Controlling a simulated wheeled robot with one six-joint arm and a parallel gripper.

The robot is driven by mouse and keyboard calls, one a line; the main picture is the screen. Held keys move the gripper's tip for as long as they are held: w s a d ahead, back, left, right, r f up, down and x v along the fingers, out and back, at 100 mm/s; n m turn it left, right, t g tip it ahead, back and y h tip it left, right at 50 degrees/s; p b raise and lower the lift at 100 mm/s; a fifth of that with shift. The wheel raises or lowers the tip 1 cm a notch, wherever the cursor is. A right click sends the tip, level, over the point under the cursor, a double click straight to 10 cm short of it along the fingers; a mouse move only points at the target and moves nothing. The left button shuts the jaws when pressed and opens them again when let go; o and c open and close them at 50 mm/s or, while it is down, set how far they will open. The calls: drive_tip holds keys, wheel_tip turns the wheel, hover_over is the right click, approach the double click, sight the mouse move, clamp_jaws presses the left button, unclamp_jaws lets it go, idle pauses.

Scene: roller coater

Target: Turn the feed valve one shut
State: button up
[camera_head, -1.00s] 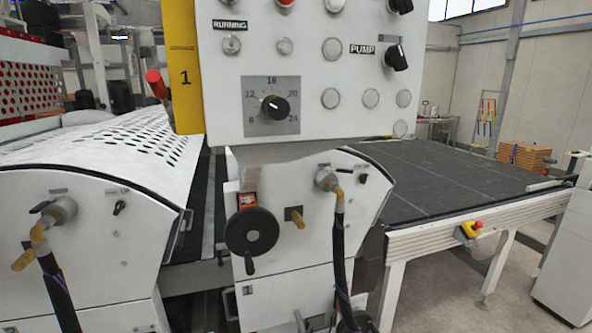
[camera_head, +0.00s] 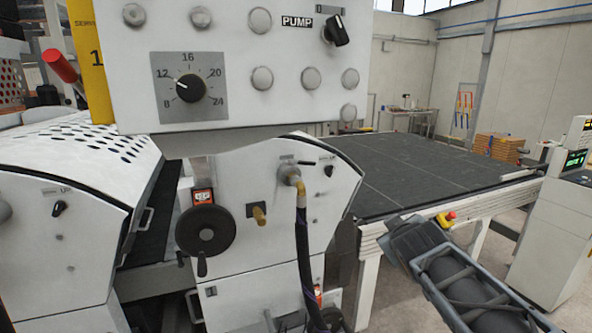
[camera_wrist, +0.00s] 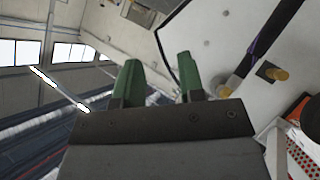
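A valve (camera_head: 290,176) with a brass elbow and a dark hose sits on the white end panel of the nearer coater unit, in the middle of the head view. Its brass end and hose appear to show at the right of the wrist view. Another fitting is cut off at the left edge of the head view. I cannot read which is feed valve one. My gripper (camera_wrist: 157,72) has two green fingers, apart, with nothing between them. In the head view my arm comes in from the lower right, apart from the valve; its fingers are not clear there.
A control box (camera_head: 240,70) with a dial and pump switch hangs above the panel. A black handwheel (camera_head: 205,232) and a brass stub (camera_head: 259,216) are left of the hose. A dark conveyor (camera_head: 420,170) with an emergency stop (camera_head: 446,219) lies to the right.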

drive_tip(key=w+a+r+n+t+y, duration=0.1)
drive_tip(key=w+a+r+n+t, duration=0.1)
drive_tip(key=w+r+n+t, duration=0.3)
drive_tip(key=n+g+y+b, duration=0.2)
drive_tip(key=n+y, duration=0.9)
drive_tip(key=n, duration=0.2)
approach(311, 165)
drive_tip(key=shift+n, duration=0.3)
drive_tip(key=p+x, duration=0.1)
drive_tip(key=x, duration=0.3)
drive_tip(key=p+x, duration=0.2)
drive_tip(key=x, duration=0.2)
drive_tip(key=shift+w+a+r+p, duration=0.2)
drive_tip(key=shift+p, duration=0.1)
drive_tip(key=shift+p+x, duration=0.35)
drive_tip(key=shift+x, duration=0.7)
drive_tip(key=shift+f, duration=0.1)
drive_tip(key=shift+c, duration=0.4)
clamp_jaws()
drive_tip(key=shift+d, duration=0.1)
